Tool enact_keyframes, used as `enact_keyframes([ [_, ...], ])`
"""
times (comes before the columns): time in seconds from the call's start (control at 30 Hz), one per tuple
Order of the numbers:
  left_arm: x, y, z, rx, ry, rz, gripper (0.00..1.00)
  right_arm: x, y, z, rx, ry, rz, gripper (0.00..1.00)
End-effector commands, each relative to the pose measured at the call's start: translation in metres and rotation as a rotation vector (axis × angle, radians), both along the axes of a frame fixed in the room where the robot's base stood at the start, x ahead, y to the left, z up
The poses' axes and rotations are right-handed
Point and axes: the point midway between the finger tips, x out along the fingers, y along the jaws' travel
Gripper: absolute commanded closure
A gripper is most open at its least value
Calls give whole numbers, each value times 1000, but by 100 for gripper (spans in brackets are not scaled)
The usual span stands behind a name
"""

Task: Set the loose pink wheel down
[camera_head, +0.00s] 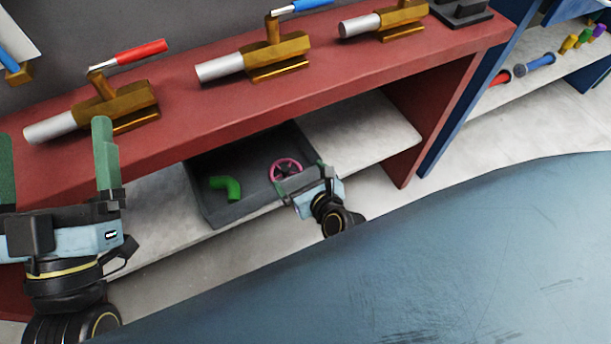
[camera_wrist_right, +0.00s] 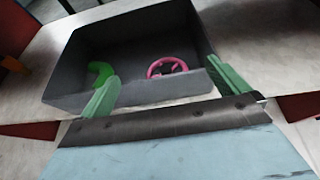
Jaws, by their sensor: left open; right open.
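The pink wheel (camera_head: 285,170) lies in the dark grey bin (camera_head: 226,216) on the lower shelf, at the bin's right side in the head view. In the right wrist view the wheel (camera_wrist_right: 167,68) lies inside the bin behind its near wall, between my fingers as seen, with nothing gripping it. My right gripper (camera_head: 301,180) is open and empty at the near edge of the bin; its green fingers (camera_wrist_right: 168,92) stand wide apart. My left gripper (camera_head: 52,160) is open and empty at the far left, in front of the red bench.
A green elbow pipe (camera_head: 227,187) lies in the bin, left of the wheel. The red bench top (camera_head: 190,115) above carries several brass valves with silver ends. The pale lower shelf (camera_head: 350,135) is bare right of the bin. A blue surface (camera_head: 450,250) fills the lower right.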

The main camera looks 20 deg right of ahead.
Motion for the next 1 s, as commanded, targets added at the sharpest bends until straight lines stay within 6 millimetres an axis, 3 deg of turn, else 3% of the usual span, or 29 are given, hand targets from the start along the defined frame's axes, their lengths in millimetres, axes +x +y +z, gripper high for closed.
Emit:
enact_keyframes([
  [0.3, 8, -1, -16, 44, 139, 3, 3, -20, -1, 9, 0, -1, 0, 0],
  [1.0, 9, -1, -16, 45, 143, 3, 3, -20, -2, 8, 1, -1, 0, 0],
])
